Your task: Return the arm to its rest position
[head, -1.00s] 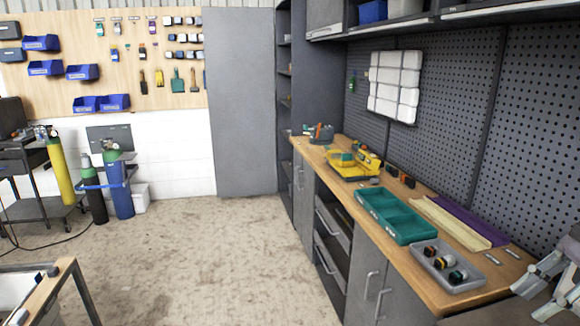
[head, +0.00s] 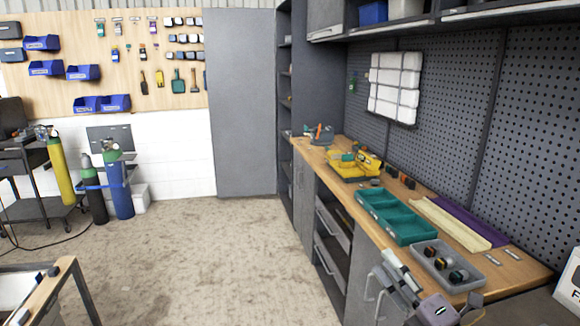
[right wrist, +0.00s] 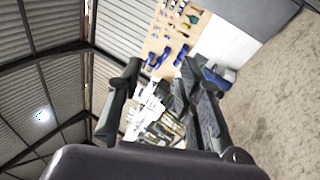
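My right gripper (head: 388,268) is at the bottom right of the head view, by the front edge of the workbench (head: 521,271), near the grey tray. In the right wrist view my right gripper (right wrist: 162,72) has its two dark fingers spread apart, with nothing between them. That camera looks out over the room, tilted, with the roof on the left and the floor on the right. My left gripper is not in view.
The bench holds a grey tray (head: 430,255) with dark knobs, a teal tray (head: 384,205), a yellow tool (head: 350,166) and cream and purple strips. A white box (head: 569,287) stands at the right edge. The floor (head: 215,260) left of the bench is clear.

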